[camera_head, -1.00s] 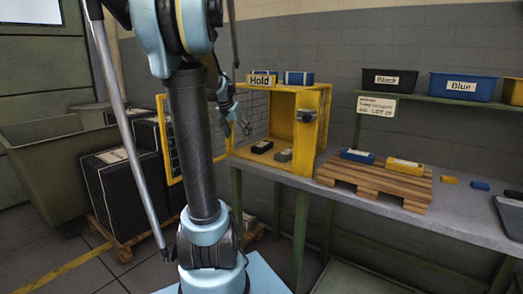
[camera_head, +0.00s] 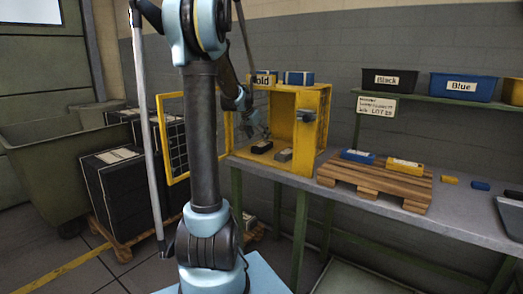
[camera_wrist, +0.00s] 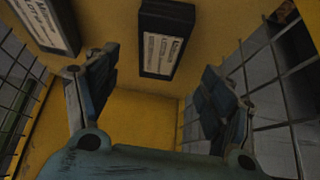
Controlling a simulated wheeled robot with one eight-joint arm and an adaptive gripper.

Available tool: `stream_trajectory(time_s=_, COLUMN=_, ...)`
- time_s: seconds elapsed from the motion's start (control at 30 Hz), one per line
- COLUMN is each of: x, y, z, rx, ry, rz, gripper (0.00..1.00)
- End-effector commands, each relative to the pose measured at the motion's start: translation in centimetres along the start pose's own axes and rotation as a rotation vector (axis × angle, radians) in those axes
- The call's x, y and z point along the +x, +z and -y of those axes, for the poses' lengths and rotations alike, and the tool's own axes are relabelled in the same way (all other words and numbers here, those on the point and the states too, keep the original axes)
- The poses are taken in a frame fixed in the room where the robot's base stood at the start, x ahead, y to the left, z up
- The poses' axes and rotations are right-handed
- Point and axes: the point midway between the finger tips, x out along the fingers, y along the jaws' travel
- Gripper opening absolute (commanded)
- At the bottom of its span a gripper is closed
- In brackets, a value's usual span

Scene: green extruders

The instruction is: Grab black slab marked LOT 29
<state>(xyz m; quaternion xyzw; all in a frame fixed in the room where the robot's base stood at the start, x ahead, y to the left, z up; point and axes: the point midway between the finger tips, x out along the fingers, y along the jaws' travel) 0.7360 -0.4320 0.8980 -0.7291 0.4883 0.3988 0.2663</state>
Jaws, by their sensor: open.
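A black slab (camera_head: 262,147) with a pale label lies on the floor of the yellow cage marked Hold (camera_head: 310,130). In the wrist view, a black slab (camera_wrist: 167,38) with a white label is ahead, between and beyond my fingers. Another dark slab (camera_wrist: 45,22) with a label is at the upper left, cut by the frame. I cannot read the lot numbers on either label. My gripper (camera_wrist: 158,95) is open and empty, apart from both slabs. In the head view it (camera_head: 250,127) is at the cage's open front.
The cage door (camera_head: 172,140) stands open at left, and mesh walls flank my fingers. Blue boxes (camera_head: 298,78) sit on the cage top. A wooden pallet (camera_head: 375,180) with a blue and a yellow slab is to the right. A shelf above holds Black (camera_head: 388,82) and Blue (camera_head: 462,87) bins.

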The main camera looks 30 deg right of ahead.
Motion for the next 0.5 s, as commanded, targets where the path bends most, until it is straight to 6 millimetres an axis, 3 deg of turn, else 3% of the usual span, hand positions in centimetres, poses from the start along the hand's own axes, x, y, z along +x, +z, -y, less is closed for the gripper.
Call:
stream_trajectory(time_s=0.17, x=0.9, y=0.1, z=0.0, rx=0.000, ry=0.000, rz=0.000, gripper=0.75)
stream_trajectory(time_s=0.5, x=4.9, y=0.3, z=0.1, rx=-0.001, ry=-0.001, rz=0.000, gripper=0.75)
